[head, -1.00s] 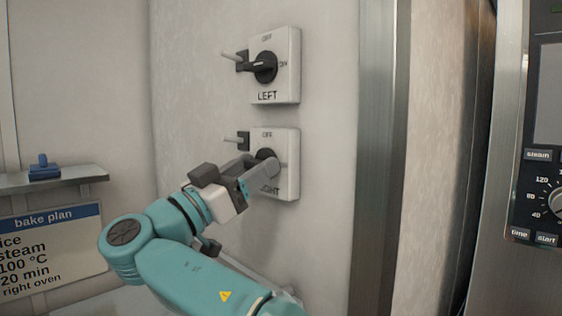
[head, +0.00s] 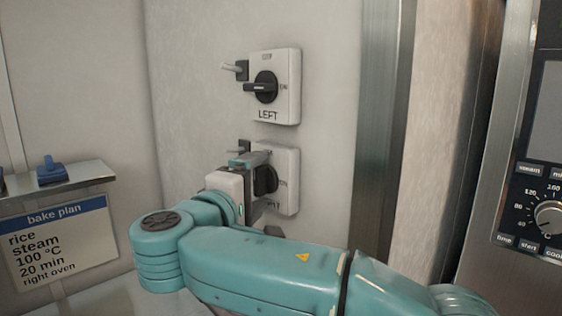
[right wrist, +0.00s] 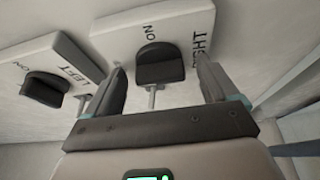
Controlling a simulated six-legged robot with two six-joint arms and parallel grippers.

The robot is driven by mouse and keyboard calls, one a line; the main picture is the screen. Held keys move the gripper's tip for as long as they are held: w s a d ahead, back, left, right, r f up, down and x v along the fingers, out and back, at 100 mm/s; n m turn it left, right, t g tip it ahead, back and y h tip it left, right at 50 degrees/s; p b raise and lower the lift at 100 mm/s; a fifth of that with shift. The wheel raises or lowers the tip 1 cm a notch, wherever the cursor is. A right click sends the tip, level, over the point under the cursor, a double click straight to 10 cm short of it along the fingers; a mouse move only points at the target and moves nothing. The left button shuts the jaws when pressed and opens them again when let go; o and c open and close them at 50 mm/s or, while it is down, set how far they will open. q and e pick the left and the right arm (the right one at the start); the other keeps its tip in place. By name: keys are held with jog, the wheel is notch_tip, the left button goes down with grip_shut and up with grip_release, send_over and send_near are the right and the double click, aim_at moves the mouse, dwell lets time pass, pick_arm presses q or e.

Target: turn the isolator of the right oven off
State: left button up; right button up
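The right oven's isolator (head: 288,190) is the lower white box on the wall in the head view, partly covered by my gripper. The knob's exact angle is hard to tell. My left gripper is out of view.
The LEFT isolator (head: 289,92) sits just above, its handle lying level. Small wall brackets with grey pins (head: 233,68) stick out left of both boxes. A metal post (head: 382,130) and an oven panel (head: 525,205) stand right. A shelf (head: 70,180) is at left.

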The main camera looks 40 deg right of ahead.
jog(key=shift+w, duration=0.15)
jog(key=v, duration=0.7)
jog(key=shift+b, duration=0.4)
